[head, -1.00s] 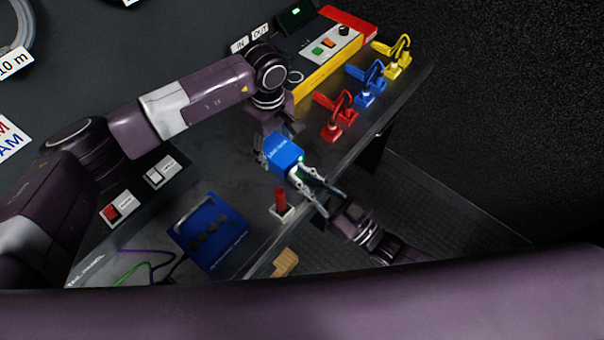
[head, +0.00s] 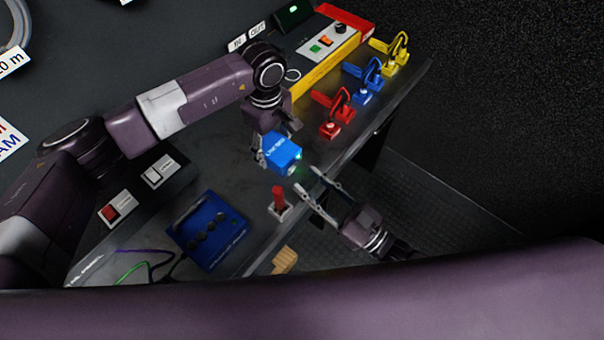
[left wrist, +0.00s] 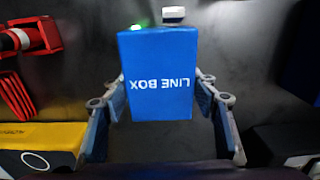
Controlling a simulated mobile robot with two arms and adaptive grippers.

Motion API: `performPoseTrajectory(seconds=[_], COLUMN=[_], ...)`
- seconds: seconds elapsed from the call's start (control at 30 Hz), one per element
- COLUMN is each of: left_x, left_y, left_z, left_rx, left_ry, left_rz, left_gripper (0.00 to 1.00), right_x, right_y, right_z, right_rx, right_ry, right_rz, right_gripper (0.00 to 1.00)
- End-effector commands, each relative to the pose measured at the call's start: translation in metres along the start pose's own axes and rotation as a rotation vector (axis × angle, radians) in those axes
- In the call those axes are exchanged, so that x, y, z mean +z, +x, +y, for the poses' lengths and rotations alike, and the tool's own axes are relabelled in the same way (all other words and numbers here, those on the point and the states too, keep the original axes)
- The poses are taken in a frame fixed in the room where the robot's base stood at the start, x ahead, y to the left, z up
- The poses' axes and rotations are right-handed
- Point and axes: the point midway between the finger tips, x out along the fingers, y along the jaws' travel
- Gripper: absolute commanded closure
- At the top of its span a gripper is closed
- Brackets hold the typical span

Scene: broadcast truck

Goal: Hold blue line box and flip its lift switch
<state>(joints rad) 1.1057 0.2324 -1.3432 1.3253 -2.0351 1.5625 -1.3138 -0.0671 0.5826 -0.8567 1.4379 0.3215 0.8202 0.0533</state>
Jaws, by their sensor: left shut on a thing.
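The blue line box (head: 281,153) is held above the table, with a green light glowing at its lower right end in the head view. My left gripper (head: 264,150) is shut on it. In the left wrist view the line box (left wrist: 158,75) reads "LINE BOX" upside down between the two fingers of the gripper (left wrist: 160,105). A small pale part, perhaps the switch (left wrist: 175,15), sticks out at its far end beside a green glow. My right gripper (head: 313,182) is open and empty, just below and right of the box, its fingertips apart from it.
Red (head: 336,115), blue (head: 364,82) and yellow (head: 393,55) clamp-like pieces line the table's right edge. A red post on a white base (head: 281,208) stands close below the box. A blue unit with knobs (head: 208,231) sits lower left. A yellow-sided panel (head: 328,62) lies behind.

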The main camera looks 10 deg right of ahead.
Motion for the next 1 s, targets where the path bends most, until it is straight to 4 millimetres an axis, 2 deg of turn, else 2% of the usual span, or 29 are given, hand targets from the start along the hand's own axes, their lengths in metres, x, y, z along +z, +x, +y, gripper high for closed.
performPoseTrajectory(seconds=[0.03,0.2,0.4,0.57,0.8,0.83,1.0], left_x=[0.000,0.000,0.000,0.000,0.000,0.000,0.000], left_y=[0.001,0.001,0.001,0.001,0.001,0.001,0.000], left_z=[-0.001,-0.001,-0.001,-0.001,-0.001,-0.001,0.000], left_rx=[-0.002,-0.002,-0.002,-0.002,-0.002,-0.002,-0.001], left_ry=[-0.001,-0.001,-0.001,-0.001,-0.001,-0.001,-0.001], left_rz=[0.000,0.000,0.000,0.000,0.000,0.000,0.000], left_gripper=[0.80,0.80,0.80,0.80,0.80,0.43,0.26], right_x=[0.002,0.002,0.001,0.000,0.000,0.000,0.000], right_y=[-0.013,-0.050,-0.079,-0.087,-0.088,-0.088,-0.087], right_z=[0.000,0.000,0.000,0.000,0.000,0.000,0.000], right_rx=[0.001,0.001,0.001,0.000,0.000,0.000,0.000], right_ry=[0.000,0.002,0.002,0.001,0.001,0.001,0.001], right_rz=[-0.005,-0.004,-0.002,0.000,0.001,0.001,0.001], right_gripper=[0.68,0.68,0.68,0.68,0.68,0.68,0.68])
